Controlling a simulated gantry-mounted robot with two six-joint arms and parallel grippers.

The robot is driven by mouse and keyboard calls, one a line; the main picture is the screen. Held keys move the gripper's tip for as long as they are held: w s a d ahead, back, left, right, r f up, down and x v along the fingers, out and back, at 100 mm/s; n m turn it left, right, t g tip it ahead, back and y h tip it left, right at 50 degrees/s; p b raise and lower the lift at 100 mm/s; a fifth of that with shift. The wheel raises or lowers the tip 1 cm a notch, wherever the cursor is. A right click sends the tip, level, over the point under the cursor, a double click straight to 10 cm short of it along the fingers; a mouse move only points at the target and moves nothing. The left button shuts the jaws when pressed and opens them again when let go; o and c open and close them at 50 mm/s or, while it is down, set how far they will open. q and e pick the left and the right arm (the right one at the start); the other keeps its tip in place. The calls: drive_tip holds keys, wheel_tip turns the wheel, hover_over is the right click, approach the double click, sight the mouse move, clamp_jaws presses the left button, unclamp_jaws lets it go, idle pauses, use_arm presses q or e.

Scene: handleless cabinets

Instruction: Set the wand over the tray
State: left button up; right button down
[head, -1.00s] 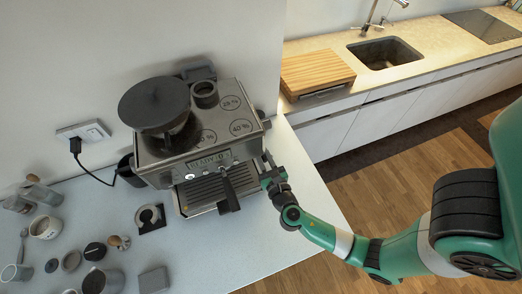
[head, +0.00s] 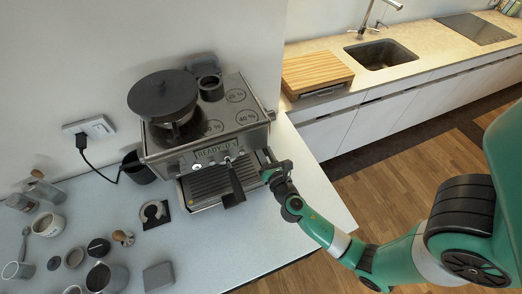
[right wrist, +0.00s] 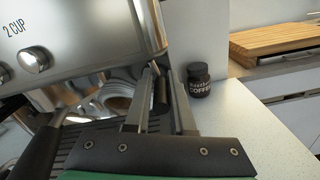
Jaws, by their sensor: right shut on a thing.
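The espresso machine (head: 238,118) stands on the white counter. Its steam wand (right wrist: 152,78) hangs at the machine's right front side and is mostly hidden by my gripper in the head view. My right gripper (head: 268,171) is at that side, just right of the drip tray (head: 205,187). In the right wrist view, the gripper's fingers (right wrist: 160,98) are on either side of the wand's dark grip, shut on it. The slatted tray also shows at lower left there (right wrist: 88,140). The wand appears beside the tray's right edge rather than over its middle. My left gripper is not in view.
A portafilter (head: 234,190) sticks out over the tray. A dark coffee jar (right wrist: 198,80) stands right of the fingers in the wrist view. Cups, a jug (head: 105,278) and small tools crowd the counter's left. The counter's right front is clear.

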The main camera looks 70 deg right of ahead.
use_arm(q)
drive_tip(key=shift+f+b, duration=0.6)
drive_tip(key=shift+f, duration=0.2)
use_arm(e)
drive_tip(key=shift+w+a+f+m, duration=0.1)
drive_tip(key=shift+m, duration=0.65)
drive_tip(key=shift+w+a+m, duration=0.1)
drive_tip(key=shift+m, duration=0.65)
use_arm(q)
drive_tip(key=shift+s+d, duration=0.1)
use_arm(e)
drive_tip(key=c, duration=0.8)
unclamp_jaws()
drive_tip(key=shift+c, duration=0.2)
